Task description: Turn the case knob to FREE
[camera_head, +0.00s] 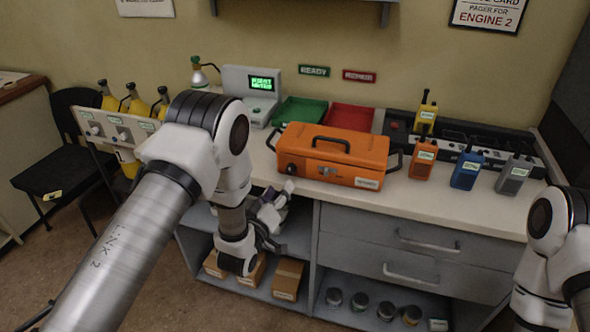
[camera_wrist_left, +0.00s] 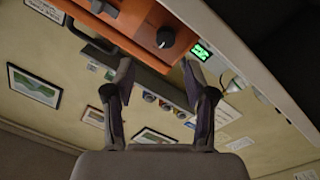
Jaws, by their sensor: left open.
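The orange case (camera_head: 342,150) stands on the counter with its handle folded on top. Its dark round knob (camera_head: 292,168) is on the left part of the front face; the knob also shows in the left wrist view (camera_wrist_left: 165,37), with a pale pointer mark. The setting it points to is too small to read. My left gripper (camera_head: 277,195) is open and empty, in front of the counter edge and just below and left of the knob. In the left wrist view its fingers (camera_wrist_left: 156,70) are apart, with the knob beyond them. My right gripper is out of view.
A green tray (camera_head: 300,112) and a red tray (camera_head: 350,117) lie behind the case. Orange, blue and grey radios (camera_head: 466,168) stand to its right. A terminal with a green screen (camera_head: 262,83) is behind left. Drawers (camera_head: 420,245) are below the counter.

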